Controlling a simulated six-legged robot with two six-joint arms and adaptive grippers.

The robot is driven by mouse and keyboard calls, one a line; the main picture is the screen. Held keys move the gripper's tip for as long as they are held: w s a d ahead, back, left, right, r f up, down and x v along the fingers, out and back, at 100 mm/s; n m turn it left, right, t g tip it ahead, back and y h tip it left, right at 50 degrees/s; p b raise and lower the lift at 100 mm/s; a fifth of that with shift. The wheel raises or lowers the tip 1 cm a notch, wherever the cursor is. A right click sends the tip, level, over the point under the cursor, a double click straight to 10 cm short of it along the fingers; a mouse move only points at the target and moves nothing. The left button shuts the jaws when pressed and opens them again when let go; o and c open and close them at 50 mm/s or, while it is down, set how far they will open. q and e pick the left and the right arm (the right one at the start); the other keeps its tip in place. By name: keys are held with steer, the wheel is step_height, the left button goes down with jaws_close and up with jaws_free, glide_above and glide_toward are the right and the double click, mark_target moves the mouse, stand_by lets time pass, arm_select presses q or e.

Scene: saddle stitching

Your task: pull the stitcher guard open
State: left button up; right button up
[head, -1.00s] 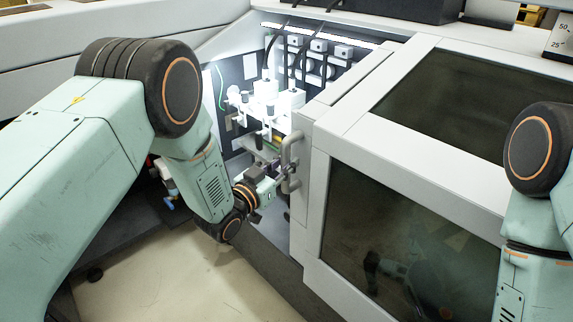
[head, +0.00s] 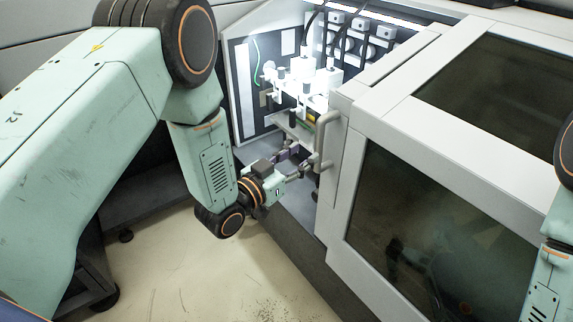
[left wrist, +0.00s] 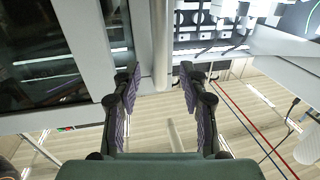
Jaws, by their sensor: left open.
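The stitcher guard (head: 345,215) is a pale grey frame with dark window panels, at the right in the head view. Its left edge borders a lit opening into the machine. The upright bar handle (head: 327,140) is on that left edge. My left gripper (head: 296,162) is open just left of the handle's lower part. In the left wrist view the open fingers (left wrist: 160,85) stand to either side of the handle bar (left wrist: 160,45); I cannot tell how deep the bar sits between them. My right gripper is not in view; only part of my right arm shows.
White stitching parts (head: 318,80) fill the lit opening behind my left gripper. A dark machine base (head: 290,240) runs below the guard. Pale floor (head: 210,270) is clear in front of it.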

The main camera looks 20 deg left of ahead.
arm_select(q)
steer(key=shift+v, duration=2.35)
steer(key=s+a+f+n+g+y, duration=0.2)
steer(key=s+f+g+y, duration=0.15)
steer(key=s+f, duration=0.45)
steer(key=s+a+f+n+g+y, duration=0.25)
steer(key=s+f+g, duration=0.25)
steer(key=f, duration=0.4)
steer(key=s+a+f+g+y, duration=0.1)
steer(key=s+f+g, duration=0.1)
steer(key=s, duration=0.9)
steer(key=s+a+f+n+g+y, duration=0.1)
steer(key=s+g, duration=0.4)
steer(key=s, duration=0.6)
steer(key=shift+s+a+f, duration=0.4)
steer(key=shift+a+f, duration=0.25)
steer(key=shift+f, duration=0.2)
steer(key=shift+w+g, duration=0.15)
steer(key=shift+g, duration=0.1)
